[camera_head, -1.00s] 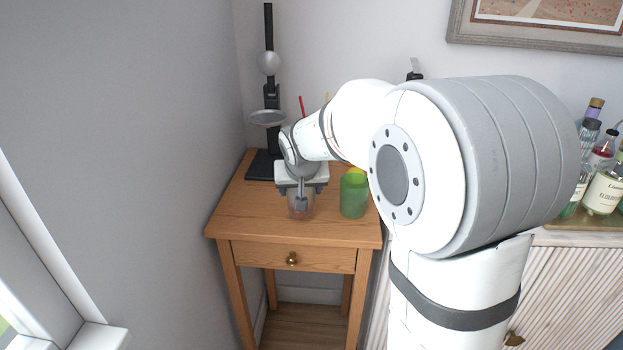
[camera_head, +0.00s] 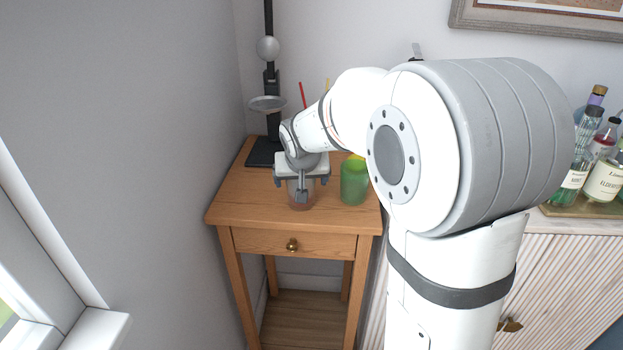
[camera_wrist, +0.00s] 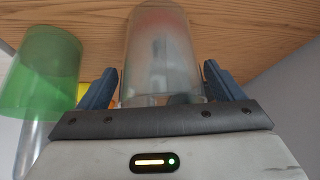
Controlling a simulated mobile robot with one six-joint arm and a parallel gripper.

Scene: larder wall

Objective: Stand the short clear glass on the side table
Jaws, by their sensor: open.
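The short clear glass (camera_head: 301,196) stands upright on the wooden side table (camera_head: 250,208), near the table's front. In the wrist view the clear glass (camera_wrist: 160,50) is between the two dark fingers of my gripper (camera_wrist: 160,80), with a gap visible on each side. My gripper (camera_head: 301,184) is open around it and partly hides it in the head view. Whether the base rests fully on the wood is hard to see.
A green glass (camera_head: 354,183) stands just right of the clear glass, with something yellow behind it. A black stand (camera_head: 268,100) is at the table's back left. Bottles (camera_head: 598,165) stand on a tray on the ribbed cabinet at right. The table's front left is clear.

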